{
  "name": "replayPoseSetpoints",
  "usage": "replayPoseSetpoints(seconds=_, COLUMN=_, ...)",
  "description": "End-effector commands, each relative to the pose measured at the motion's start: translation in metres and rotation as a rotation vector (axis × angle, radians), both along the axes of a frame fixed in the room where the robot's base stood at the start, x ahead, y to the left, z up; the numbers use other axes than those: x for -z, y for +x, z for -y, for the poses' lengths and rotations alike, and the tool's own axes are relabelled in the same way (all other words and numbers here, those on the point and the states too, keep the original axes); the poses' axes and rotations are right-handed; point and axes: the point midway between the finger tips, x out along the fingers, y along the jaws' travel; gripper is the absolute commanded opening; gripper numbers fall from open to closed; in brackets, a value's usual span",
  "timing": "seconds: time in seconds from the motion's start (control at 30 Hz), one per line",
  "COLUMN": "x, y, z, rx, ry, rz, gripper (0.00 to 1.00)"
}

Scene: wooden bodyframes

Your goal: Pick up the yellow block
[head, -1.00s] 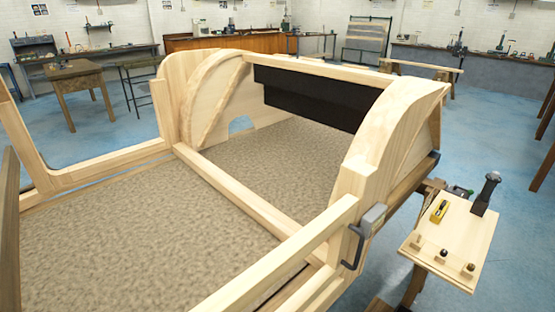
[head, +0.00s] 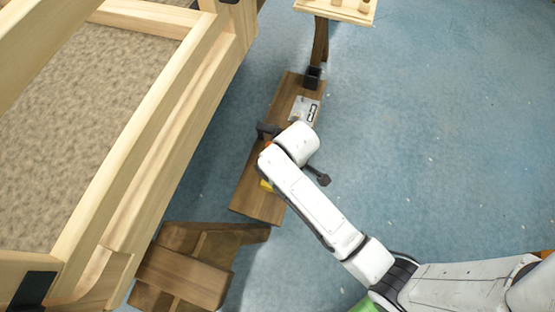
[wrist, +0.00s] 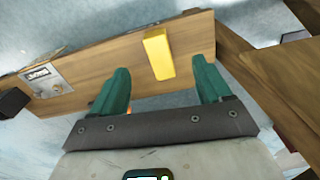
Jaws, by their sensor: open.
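The yellow block (wrist: 158,54) lies on a narrow wooden plank (wrist: 105,68) in the wrist view, near the plank's right end. In the head view only a small part of the yellow block (head: 266,185) shows beside my arm, which hides the rest. My gripper (wrist: 160,66) is open, with its two green fingers on either side of the block in the wrist picture. The block seems to be beyond the fingertips, and nothing is held. In the head view the fingers are hidden by my arm.
A metal plate (head: 305,110) and a dark clamp-like part (head: 268,130) are on the same plank (head: 253,200). A wooden trestle (head: 190,270) stands at its near end. The pale wooden frame (head: 150,150) fills the left. Blue floor (head: 450,120) to the right is clear.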

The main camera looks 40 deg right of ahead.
Motion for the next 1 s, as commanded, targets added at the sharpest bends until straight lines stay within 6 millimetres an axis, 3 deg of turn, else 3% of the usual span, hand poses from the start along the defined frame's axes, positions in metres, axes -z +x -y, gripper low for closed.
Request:
replayPoseSetpoints(seconds=0.03, x=0.02, y=0.007, z=-0.001, rx=-0.026, ry=-0.006, rz=-0.002, gripper=0.78)
replayPoseSetpoints(seconds=0.1, x=0.029, y=0.013, z=-0.002, rx=-0.057, ry=-0.012, rz=-0.007, gripper=0.78)
replayPoseSetpoints(seconds=0.27, x=0.041, y=0.019, z=-0.003, rx=-0.091, ry=-0.019, rz=-0.012, gripper=0.78)
replayPoseSetpoints(seconds=0.6, x=0.087, y=0.019, z=-0.003, rx=-0.092, ry=-0.019, rz=-0.012, gripper=0.78)
replayPoseSetpoints(seconds=0.87, x=0.102, y=0.02, z=-0.003, rx=-0.091, ry=-0.018, rz=-0.011, gripper=0.78)
replayPoseSetpoints(seconds=1.0, x=0.123, y=0.021, z=-0.003, rx=-0.091, ry=-0.019, rz=-0.013, gripper=0.78)
